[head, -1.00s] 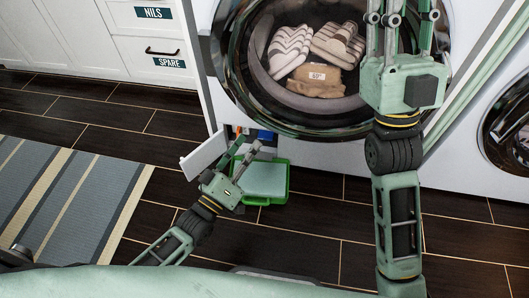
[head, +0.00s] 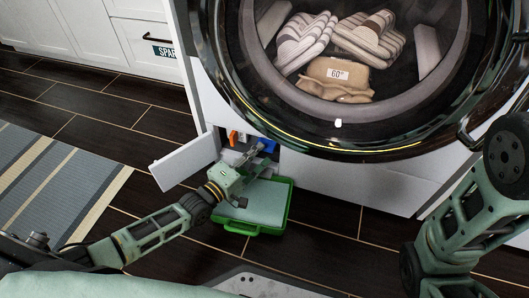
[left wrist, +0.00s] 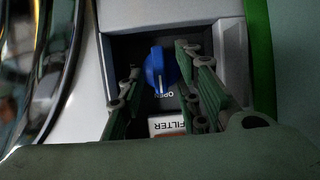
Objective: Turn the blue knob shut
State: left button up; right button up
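The blue knob (left wrist: 157,70) sits in a dark recess in the left wrist view, its white mark pointing down at the word OPEN. In the head view the knob (head: 267,145) shows inside the open hatch at the washer's foot. My left gripper (left wrist: 160,78) is open, with one finger on each side of the knob and a visible gap around it. In the head view the left gripper (head: 257,154) reaches into the hatch opening. My right gripper is out of view; only its arm links show at the right.
The white hatch door (head: 186,162) hangs open to the left. A green tray (head: 252,207) lies on the floor below the hatch. An orange part (head: 234,138) sits left of the knob. A FILTER label (left wrist: 168,126) is below the knob. The washer's round door (head: 340,150) overhangs above.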

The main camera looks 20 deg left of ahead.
aim_at(267, 143)
pick_arm(q)
jog(key=shift+b+x, duration=0.55)
jog(key=shift+x, duration=0.95)
jog(key=shift+c, duration=0.4)
grip_shut()
